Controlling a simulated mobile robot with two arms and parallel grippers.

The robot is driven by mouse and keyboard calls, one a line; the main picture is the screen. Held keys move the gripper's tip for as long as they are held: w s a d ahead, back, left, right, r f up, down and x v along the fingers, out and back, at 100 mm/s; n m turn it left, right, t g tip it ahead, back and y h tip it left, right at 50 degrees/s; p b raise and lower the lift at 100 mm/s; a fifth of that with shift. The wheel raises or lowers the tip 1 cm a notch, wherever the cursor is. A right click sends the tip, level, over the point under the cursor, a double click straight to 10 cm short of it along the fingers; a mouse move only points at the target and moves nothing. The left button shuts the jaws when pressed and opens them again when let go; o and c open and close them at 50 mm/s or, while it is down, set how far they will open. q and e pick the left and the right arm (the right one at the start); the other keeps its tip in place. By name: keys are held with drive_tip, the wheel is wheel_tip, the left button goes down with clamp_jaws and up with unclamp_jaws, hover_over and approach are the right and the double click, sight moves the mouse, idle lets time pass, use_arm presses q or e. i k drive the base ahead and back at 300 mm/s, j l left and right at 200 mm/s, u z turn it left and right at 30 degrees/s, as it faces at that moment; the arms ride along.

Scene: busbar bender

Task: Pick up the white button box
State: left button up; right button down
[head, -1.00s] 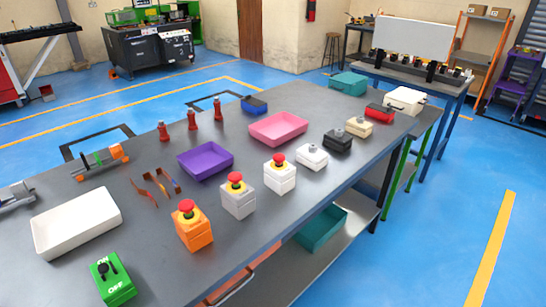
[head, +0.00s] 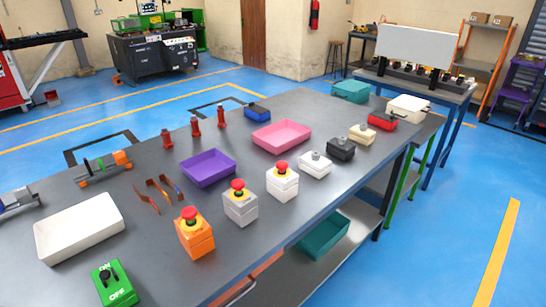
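A white box with a red mushroom button on a yellow collar (head: 282,184) stands upright on the grey workbench, in the row along its right-hand edge. A second white box (head: 315,166), lower and with a grey knob on top, stands just beyond it. A light grey box with a red button (head: 240,206) is on the nearer side, and an orange one (head: 195,238) is nearer still. The white red-button box is unobstructed, with small gaps to its neighbours. Neither of my grippers is in view.
A black box (head: 341,149), a cream box (head: 362,134) and a red box (head: 382,122) continue the row. A purple tray (head: 208,168), a pink tray (head: 282,136) and a white tray (head: 80,228) lie on the bench. The blue floor on the right is clear.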

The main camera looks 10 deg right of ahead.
sight(283, 187)
drive_tip(key=i+l+u, duration=0.1)
drive_tip(key=u, duration=0.3)
drive_tip(key=l+u, duration=0.3)
drive_tip(key=u, duration=0.15)
drive_tip(key=i+l+u, duration=0.2)
drive_tip(key=l, duration=0.9)
drive_tip(key=l+u, duration=0.2)
drive_tip(key=l, duration=0.9)
drive_tip(key=k+j, duration=0.85)
drive_tip(key=k+j+z, duration=0.05)
drive_tip(key=k, duration=0.05)
